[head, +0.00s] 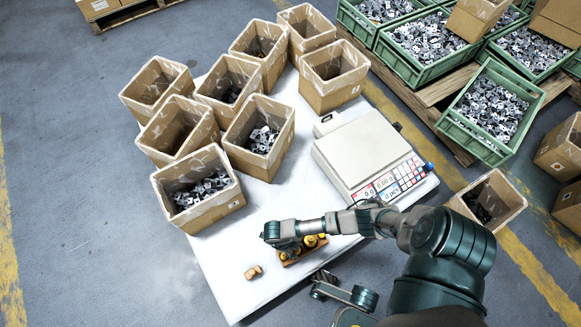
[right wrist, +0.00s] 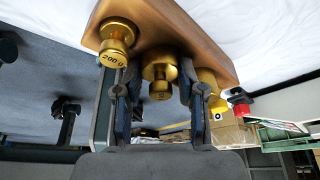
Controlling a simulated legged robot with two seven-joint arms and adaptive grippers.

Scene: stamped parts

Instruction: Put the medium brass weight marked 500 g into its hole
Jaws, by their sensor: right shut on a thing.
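The wooden weight block (head: 285,262) lies near the front of the white table with several brass weights in it; it also crosses the top of the right wrist view (right wrist: 185,25). My right gripper (head: 288,244) is over the block. In the right wrist view its fingers (right wrist: 158,85) are shut on the middle brass weight (right wrist: 160,72), whose mark I cannot read. The weight is at the block's face; whether it is fully seated is hidden. A weight marked 200 g (right wrist: 117,42) stands beside it, another brass weight (right wrist: 208,80) on the other side. My left gripper (head: 322,284) is low, apart from the block.
A small tan object (head: 253,272) lies on the white table (head: 225,272) left of the block. A counting scale (head: 365,150) stands behind my right arm. Several cardboard boxes (head: 205,212) with metal parts fill the table's back and left.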

